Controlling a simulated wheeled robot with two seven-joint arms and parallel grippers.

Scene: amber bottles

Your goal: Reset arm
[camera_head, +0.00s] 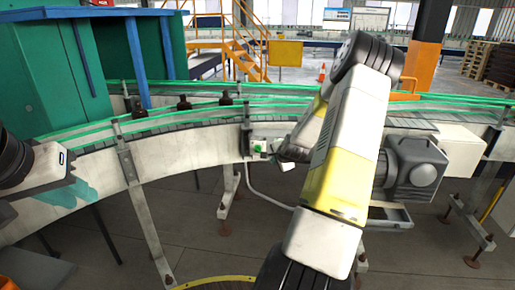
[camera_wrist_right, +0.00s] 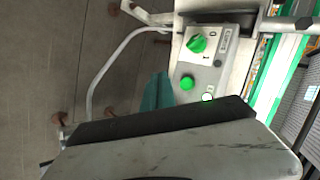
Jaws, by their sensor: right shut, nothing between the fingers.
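My right arm reaches up across the middle of the head view and bends down toward the control box on the conveyor's side. My right gripper (camera_wrist_right: 157,92) shows in the right wrist view as a teal tip, shut and empty, beside the box; the wrist housing hides part of it. The grey control box (camera_wrist_right: 200,65) has a green knob (camera_wrist_right: 197,44) and a green button (camera_wrist_right: 187,83). My left gripper (camera_head: 76,193) is at the far left of the head view, with teal fingers in front of the conveyor wall; its opening is unclear.
Several dark amber bottles, one at the middle (camera_head: 183,103), stand on the curved conveyor (camera_head: 190,148) with green rails. A grey motor (camera_head: 415,168) juts out right of my right arm. Conveyor legs stand on the floor. A green machine (camera_head: 50,75) stands at the back left.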

